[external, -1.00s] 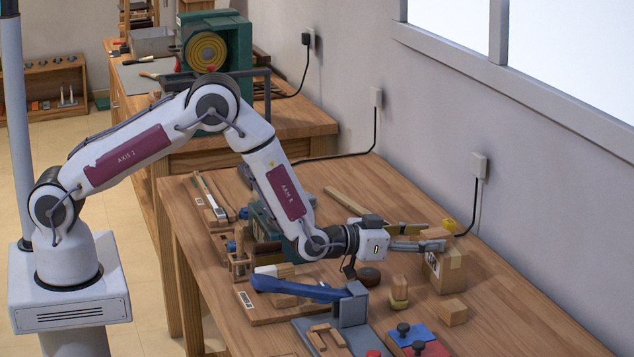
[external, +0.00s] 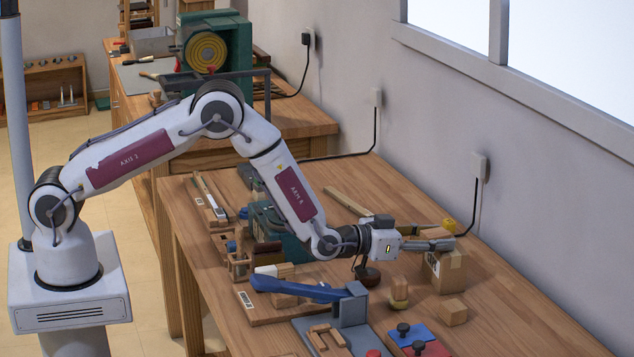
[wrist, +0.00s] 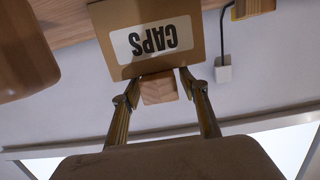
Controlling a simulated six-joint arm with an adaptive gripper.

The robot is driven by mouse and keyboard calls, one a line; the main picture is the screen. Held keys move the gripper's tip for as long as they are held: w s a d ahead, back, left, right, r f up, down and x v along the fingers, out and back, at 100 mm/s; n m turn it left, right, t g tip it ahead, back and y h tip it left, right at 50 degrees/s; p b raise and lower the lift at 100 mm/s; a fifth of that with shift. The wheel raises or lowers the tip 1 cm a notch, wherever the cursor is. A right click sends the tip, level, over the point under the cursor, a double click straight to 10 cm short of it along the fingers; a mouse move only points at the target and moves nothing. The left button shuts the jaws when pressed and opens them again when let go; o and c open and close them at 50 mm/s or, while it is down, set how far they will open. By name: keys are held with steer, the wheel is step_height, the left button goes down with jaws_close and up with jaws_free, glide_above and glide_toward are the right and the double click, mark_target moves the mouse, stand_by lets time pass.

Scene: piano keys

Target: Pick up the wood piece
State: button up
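A small light wood piece (wrist: 159,88) lies on the cardboard box marked CAPS (wrist: 150,62), which the wrist view shows upside down. In the external view the wood piece (external: 438,232) sits on top of the box (external: 446,270), partly hidden by my gripper. My gripper (external: 448,241) reaches level to the right over the box top. In the wrist view its two fingers (wrist: 160,80) stand on either side of the wood piece. A narrow gap seems to show on each side, so the fingers look open around it.
A wood block (external: 453,312) stands in front of the box. A yellow-topped wooden item (external: 399,290) and a dark round item (external: 367,276) are to its left. A blue-handled tool (external: 300,289) lies nearer. The wall with a cable (external: 476,200) is behind; the table's right front is clear.

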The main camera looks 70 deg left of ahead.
mark_target(436, 232)
steer(key=c, duration=0.7)
steer(key=shift+o, duration=0.2)
steer(key=shift+r, duration=0.1)
steer(key=shift+r, duration=4.9)
